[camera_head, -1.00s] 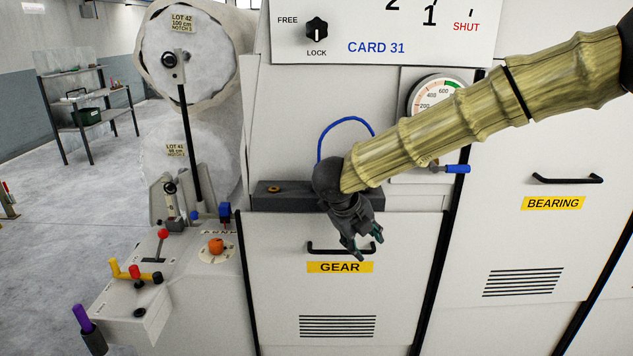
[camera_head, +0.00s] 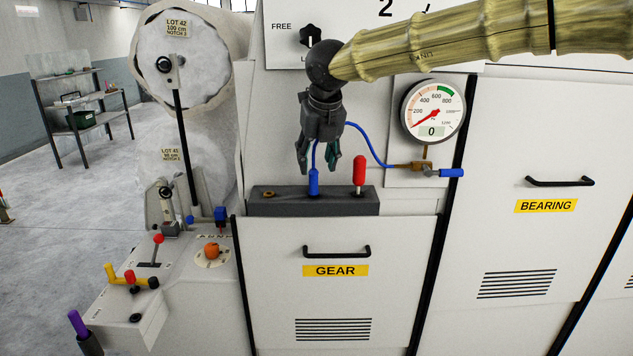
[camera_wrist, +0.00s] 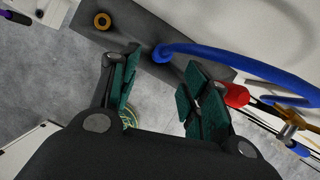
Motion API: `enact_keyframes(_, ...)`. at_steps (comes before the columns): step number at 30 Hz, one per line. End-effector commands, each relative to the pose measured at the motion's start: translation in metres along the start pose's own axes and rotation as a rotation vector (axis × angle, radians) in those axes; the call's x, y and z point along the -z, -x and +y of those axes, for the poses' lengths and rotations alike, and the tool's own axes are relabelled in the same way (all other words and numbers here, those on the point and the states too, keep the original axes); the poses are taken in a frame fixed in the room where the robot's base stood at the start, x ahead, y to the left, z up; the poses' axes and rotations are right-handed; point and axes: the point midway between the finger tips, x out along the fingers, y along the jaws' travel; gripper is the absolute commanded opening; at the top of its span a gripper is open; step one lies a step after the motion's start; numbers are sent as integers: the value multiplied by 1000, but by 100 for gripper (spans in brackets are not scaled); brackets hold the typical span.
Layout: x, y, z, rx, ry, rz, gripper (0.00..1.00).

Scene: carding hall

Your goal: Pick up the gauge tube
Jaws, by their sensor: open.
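The gauge tube (camera_head: 370,148) is a thin blue hose. It runs from a brass fitting below the dial gauge (camera_head: 432,110), arches behind my gripper and comes down to a blue end piece (camera_head: 314,182) at the dark grey block (camera_head: 345,207). In the wrist view the tube (camera_wrist: 235,58) curves away from its blue end (camera_wrist: 162,53). My gripper (camera_head: 318,165) points down just above the blue end piece, fingers open. In the wrist view the gripper (camera_wrist: 158,100) has its two green-padded fingers apart, with nothing between them.
A red-handled plug (camera_head: 359,172) stands in the block right of the tube end, and a brass ring (camera_head: 268,194) lies at its left. A blue-handled valve (camera_head: 452,172) sits under the gauge. Levers (camera_head: 158,240) and an orange knob (camera_head: 212,250) are at the left. The GEAR door handle (camera_head: 337,250) is below.

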Motion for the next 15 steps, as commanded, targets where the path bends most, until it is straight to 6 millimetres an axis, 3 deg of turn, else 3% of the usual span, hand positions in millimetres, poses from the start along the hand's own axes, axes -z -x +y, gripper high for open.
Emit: enact_keyframes(15,-7,-41,-1,2,0,4,47)
